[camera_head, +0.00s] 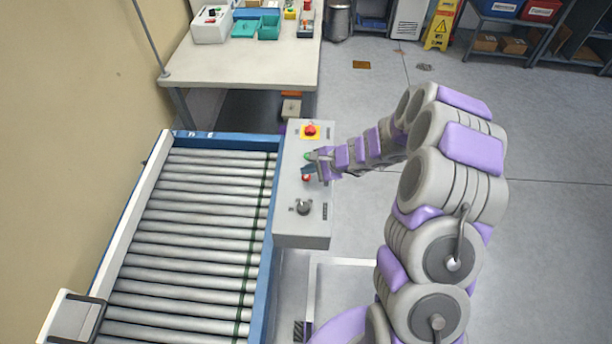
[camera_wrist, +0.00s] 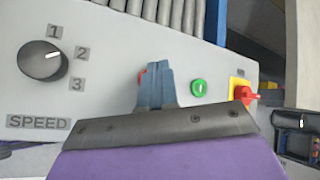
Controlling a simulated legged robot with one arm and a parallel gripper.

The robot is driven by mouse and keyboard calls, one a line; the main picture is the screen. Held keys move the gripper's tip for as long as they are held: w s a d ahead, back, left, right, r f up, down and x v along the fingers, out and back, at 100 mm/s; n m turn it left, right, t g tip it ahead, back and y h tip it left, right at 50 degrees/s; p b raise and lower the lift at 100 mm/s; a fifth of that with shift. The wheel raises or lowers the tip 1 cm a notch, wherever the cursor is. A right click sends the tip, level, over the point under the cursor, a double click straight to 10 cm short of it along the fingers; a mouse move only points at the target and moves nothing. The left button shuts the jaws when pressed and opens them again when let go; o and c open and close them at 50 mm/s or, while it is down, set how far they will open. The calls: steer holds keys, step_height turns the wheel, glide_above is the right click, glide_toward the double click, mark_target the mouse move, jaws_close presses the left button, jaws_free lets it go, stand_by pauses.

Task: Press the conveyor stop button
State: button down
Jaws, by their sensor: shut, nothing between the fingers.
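The grey control box (camera_head: 317,225) stands at the right side of the roller conveyor. It carries a red button (camera_head: 306,178), a green button (camera_head: 307,156), a red mushroom button on a yellow plate (camera_head: 310,131) and a black speed knob (camera_head: 303,207). In the wrist view a sliver of the red button (camera_wrist: 142,77) shows behind my gripper (camera_wrist: 154,70), whose blue-grey fingers are shut and empty. The fingers hide most of that button. I cannot tell whether they touch it. The green button (camera_wrist: 199,88) and the mushroom button (camera_wrist: 244,94) are to the right of the fingers, the speed knob (camera_wrist: 42,60) to the left.
The conveyor rollers (camera_head: 190,230) are empty. A table (camera_head: 245,62) with bins and small items stands beyond the conveyor. A yellow wet-floor sign (camera_head: 440,25) and shelves are at the back right. The floor to the right is mostly clear.

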mark_target(309, 178)
steer(key=shift+f, duration=0.1)
steer(key=shift+f+b, duration=0.25)
steer(key=shift+b, duration=0.1)
steer(key=shift+f+b, duration=0.3)
steer(key=shift+f, duration=0.1)
stand_by(0.5)
steer(key=shift+r, duration=0.1)
steer(key=shift+r+p, duration=0.55)
steer(key=shift+r, duration=0.2)
steer(key=shift+r, duration=0.1)
steer(key=shift+r+p, duration=1.8)
steer(key=shift+r, duration=0.6)
